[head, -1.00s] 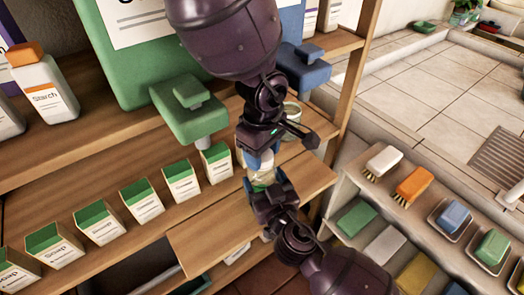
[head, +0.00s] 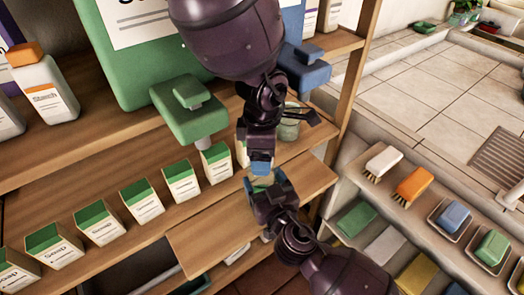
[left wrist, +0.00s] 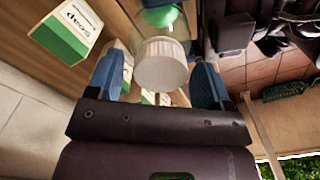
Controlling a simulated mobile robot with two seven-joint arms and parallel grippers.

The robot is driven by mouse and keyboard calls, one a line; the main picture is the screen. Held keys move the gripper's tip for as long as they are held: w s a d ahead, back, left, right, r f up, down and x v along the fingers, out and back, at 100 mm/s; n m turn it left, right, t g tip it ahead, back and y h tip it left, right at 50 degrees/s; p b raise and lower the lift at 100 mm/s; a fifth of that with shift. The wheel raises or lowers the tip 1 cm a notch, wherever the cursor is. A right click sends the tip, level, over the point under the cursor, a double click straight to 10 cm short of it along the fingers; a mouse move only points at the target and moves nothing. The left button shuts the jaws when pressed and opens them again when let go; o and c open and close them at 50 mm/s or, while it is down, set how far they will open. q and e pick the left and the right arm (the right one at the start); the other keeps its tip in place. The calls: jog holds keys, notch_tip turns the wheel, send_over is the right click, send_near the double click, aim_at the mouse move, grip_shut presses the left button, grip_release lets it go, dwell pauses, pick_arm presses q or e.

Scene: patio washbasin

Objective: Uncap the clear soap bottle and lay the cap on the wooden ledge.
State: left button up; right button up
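The clear soap bottle (head: 262,181), with green contents, is mostly hidden between my grippers in the head view. The left wrist view shows its clear body (left wrist: 160,17) behind its white ribbed cap (left wrist: 161,64). The cap is on the bottle, between the blue fingers of my left gripper (left wrist: 158,80). A gap shows beside the cap, so this gripper looks open around it. In the head view my left gripper (head: 261,168) is directly above the bottle. My right gripper (head: 267,188) is shut on the bottle from below. The wooden ledge (head: 215,235) is beneath them.
A row of green-topped soap boxes (head: 141,200) lines the shelf at left. A green pump bottle (head: 190,110) and a glass jar (head: 290,122) stand close behind my left gripper. A rack of brushes (head: 415,184) is at right. The ledge's front left is bare.

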pick_arm(q)
jog(key=shift+r, duration=0.15)
notch_tip(320, 180, up, 4)
jog(key=shift+r, duration=0.1)
jog(key=shift+c, duration=0.3)
pick_arm(e)
jog(key=shift+w, duration=0.1)
pick_arm(q)
jog(key=shift+w+d+r+m, duration=0.15)
jog(key=shift+r+m, duration=0.2)
jog(key=shift+m, duration=0.25)
pick_arm(e)
jog(key=shift+f, duration=0.1)
pick_arm(q)
jog(key=m, duration=0.1)
jog(key=r+m, duration=0.1)
jog(key=shift+s+m, duration=0.3)
jog(key=shift+m, duration=0.1)
jog(key=m, duration=0.3)
jog(key=shift+w+r, duration=0.1)
jog(key=shift+r, duration=0.3)
jog(key=m, duration=0.3)
jog(key=shift+r, duration=0.4)
jog(key=shift+f, duration=3.9)
jog(key=shift+c, duration=0.3)
